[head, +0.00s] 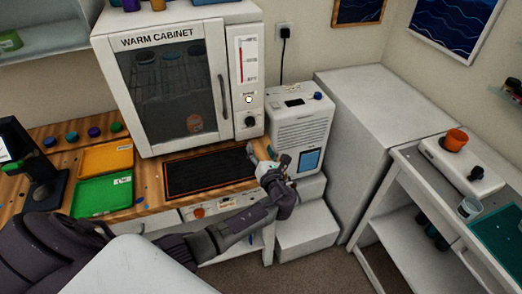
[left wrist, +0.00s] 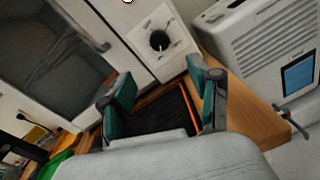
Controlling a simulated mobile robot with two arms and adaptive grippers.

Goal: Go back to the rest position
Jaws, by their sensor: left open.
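My left gripper (head: 264,160) is at the right end of the wooden bench, in front of the lower right corner of the warm cabinet (head: 130,72). In the left wrist view its two teal-padded fingers (left wrist: 160,100) stand apart with nothing between them. Beyond them lie the black mat with an orange edge (left wrist: 172,112) and the cabinet's round black knob (left wrist: 159,40). The cabinet door is shut, and an orange cup (head: 194,122) shows behind its glass. My right gripper is not in view.
A white machine with a blue screen (head: 300,125) stands close right of my gripper. Yellow (head: 106,157) and green (head: 102,195) trays lie left on the bench. At right, a white table holds a hotplate (head: 462,165), an orange cup (head: 456,139) and a clear cup (head: 469,208).

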